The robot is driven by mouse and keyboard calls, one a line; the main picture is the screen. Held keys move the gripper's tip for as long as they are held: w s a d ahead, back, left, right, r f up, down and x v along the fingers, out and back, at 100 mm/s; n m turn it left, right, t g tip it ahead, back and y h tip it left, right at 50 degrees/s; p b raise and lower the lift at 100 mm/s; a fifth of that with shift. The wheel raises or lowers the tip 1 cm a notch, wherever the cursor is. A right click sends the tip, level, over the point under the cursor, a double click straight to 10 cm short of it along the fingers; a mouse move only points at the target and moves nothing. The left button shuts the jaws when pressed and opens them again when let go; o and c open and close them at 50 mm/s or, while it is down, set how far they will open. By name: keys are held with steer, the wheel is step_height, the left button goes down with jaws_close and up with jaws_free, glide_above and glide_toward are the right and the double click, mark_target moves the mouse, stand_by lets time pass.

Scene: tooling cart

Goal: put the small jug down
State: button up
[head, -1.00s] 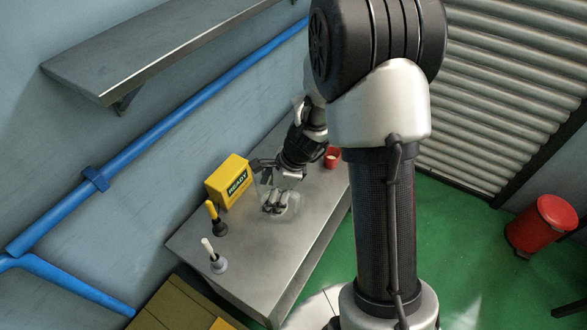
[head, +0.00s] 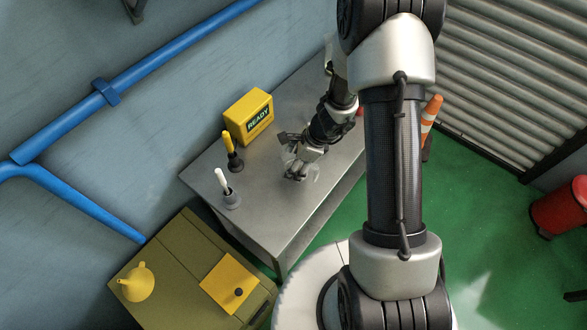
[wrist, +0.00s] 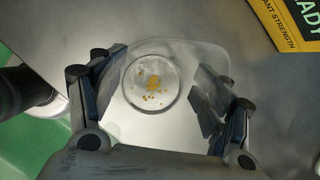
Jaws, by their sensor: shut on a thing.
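A small clear see-through jug (wrist: 150,108) sits between my fingers in the wrist view, with a round base and a few orange bits in it. My gripper (head: 298,172) is shut on it, one finger on each side. In the head view the jug is hardly visible at the fingertips, over the grey metal bench (head: 262,222). I cannot tell whether its base touches the bench top.
A yellow READY box (head: 248,115), a yellow-handled tool (head: 233,152) and a white-handled tool (head: 229,190) stand left of my gripper. An olive cart (head: 180,255) with a yellow pot (head: 137,284) is nearer. The bench's near end looks clear.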

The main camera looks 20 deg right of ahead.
steer(key=shift+f+b, duration=0.6)
steer(key=shift+f, duration=1.1)
steer(key=shift+f, duration=0.1)
steer(key=o, duration=2)
steer(key=shift+o, duration=0.2)
